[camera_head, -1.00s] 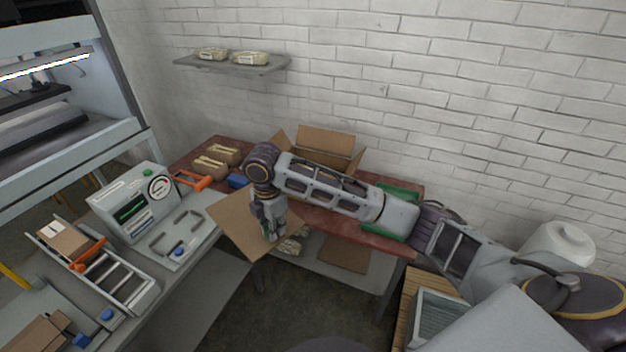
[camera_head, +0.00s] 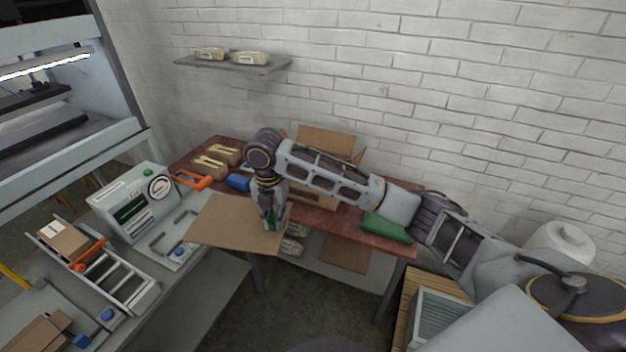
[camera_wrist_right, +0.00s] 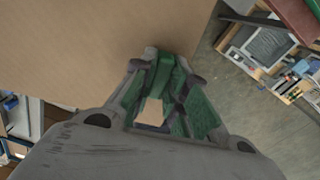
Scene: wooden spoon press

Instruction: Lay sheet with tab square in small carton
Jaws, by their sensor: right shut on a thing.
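A flat brown cardboard sheet (camera_head: 232,224) is held by its right end in my right gripper (camera_head: 272,221). It hangs in front of the table's front edge, roughly level, and extends left of the gripper. In the right wrist view the sheet (camera_wrist_right: 90,45) fills the upper left, and the green-padded fingers (camera_wrist_right: 165,72) are shut on its edge. No separate tab can be made out. The small open carton (camera_head: 325,141) stands on the red table behind my right arm, its back flap raised. The arm hides most of the carton. My left gripper is not in view.
The red table (camera_head: 350,222) also holds a green pad (camera_head: 388,228), a blue object (camera_head: 238,182), an orange-handled tool (camera_head: 195,181) and tan packs (camera_head: 210,168). A grey bench with a dial device (camera_head: 135,208) stands at left. A brown board (camera_head: 345,252) shows below the table edge.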

